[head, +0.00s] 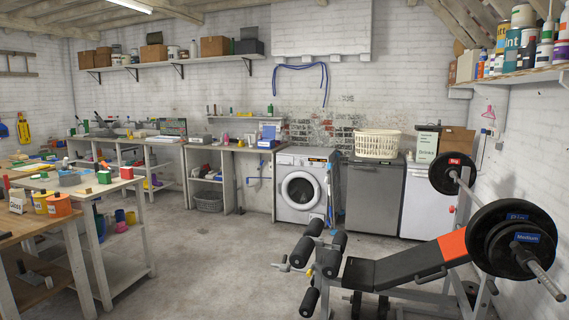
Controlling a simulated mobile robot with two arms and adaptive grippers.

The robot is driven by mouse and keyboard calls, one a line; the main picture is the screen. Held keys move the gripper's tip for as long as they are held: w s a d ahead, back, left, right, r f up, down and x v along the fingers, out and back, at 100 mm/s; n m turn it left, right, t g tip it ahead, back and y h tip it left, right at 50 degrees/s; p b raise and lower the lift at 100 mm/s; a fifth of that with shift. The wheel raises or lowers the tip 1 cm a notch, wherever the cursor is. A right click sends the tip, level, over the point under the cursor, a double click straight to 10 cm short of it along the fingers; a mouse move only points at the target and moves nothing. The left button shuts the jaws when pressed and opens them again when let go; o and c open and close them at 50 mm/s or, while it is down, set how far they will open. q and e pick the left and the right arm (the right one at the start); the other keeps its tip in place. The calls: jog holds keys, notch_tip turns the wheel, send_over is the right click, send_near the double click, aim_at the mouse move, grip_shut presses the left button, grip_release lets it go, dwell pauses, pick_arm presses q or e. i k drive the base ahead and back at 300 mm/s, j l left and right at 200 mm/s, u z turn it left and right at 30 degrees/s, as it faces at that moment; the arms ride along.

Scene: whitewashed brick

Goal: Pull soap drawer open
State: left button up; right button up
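A white front-loading washing machine (303,187) stands against the back wall, with its round door shut. Its soap drawer (287,159) is at the upper left of its front panel. It is small at this distance and looks closed. Neither of my grippers shows in the head view.
A weight bench (396,268) with a loaded barbell (512,238) fills the right foreground. Workbenches (106,187) with tools and tubs line the left. A grey appliance (373,198) with a laundry basket (377,143) on top stands right of the washer. The concrete floor (222,260) between is clear.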

aim_at(280, 159)
jog(key=i+u, duration=0.4)
jog(key=i, duration=0.65)
jog(key=i+u, duration=0.3)
jog(key=i, duration=1.9)
jog(key=i+l+z, duration=0.2)
jog(key=i, duration=0.45)
jog(key=i+j+z, duration=0.25)
jog(key=i, duration=0.45)
jog(key=i+z, duration=0.2)
jog(key=i, duration=0.45)
jog(key=i+z, duration=0.3)
jog(key=i, duration=0.25)
jog(key=i+z, duration=0.3)
jog(key=i, duration=0.3)
jog(key=i+j+z, duration=0.3)
jog(key=i, duration=0.25)
